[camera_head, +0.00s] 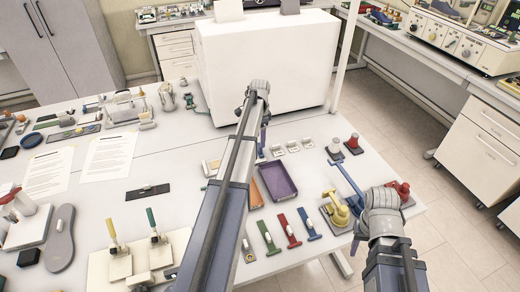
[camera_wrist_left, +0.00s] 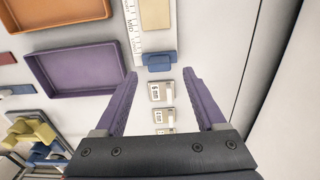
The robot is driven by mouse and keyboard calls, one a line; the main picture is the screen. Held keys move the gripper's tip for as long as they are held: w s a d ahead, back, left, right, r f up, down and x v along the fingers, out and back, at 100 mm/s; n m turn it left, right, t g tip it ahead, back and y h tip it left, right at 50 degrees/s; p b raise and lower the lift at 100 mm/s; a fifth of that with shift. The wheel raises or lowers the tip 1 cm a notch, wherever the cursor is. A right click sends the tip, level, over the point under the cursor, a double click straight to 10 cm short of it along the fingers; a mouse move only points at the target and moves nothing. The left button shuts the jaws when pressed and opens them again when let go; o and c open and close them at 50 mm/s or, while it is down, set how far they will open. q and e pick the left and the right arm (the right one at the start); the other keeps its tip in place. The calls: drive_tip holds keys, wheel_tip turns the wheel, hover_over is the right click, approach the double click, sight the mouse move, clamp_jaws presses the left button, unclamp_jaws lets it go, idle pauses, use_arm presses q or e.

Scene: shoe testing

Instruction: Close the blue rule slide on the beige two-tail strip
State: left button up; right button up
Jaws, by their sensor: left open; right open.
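In the left wrist view, the beige strip (camera_wrist_left: 155,14) lies on a white ruler (camera_wrist_left: 136,28) with printed marks. The blue slide (camera_wrist_left: 158,62) is at the near end of the ruler, a small gap from the strip's end. My left gripper is open and empty, its purple fingers on either side of the view (camera_wrist_left: 160,88), with the slide just beyond the fingertips. In the head view, my left gripper (camera_head: 262,138) is over the table, and my arm hides much of the ruler; part of the strip (camera_head: 212,166) shows left of it. My right gripper (camera_head: 360,232) is open near the table's right side.
A purple tray (camera_head: 277,181) and an orange tray (camera_head: 256,196) lie in front of the ruler. Small white label stands (camera_head: 293,147) are right of my left gripper. A white box (camera_head: 265,65) stands behind. Coloured tools (camera_head: 290,231) and a yellow piece (camera_head: 336,210) are in front.

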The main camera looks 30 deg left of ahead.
sight(260, 149)
use_arm(q)
wheel_tip(260, 149, down, 5)
drive_tip(key=b, duration=0.4)
drive_tip(key=shift+f, duration=0.1)
drive_tip(key=shift+c, duration=0.2)
clamp_jaws()
drive_tip(key=shift+s, duration=0.1)
idle(1.0)
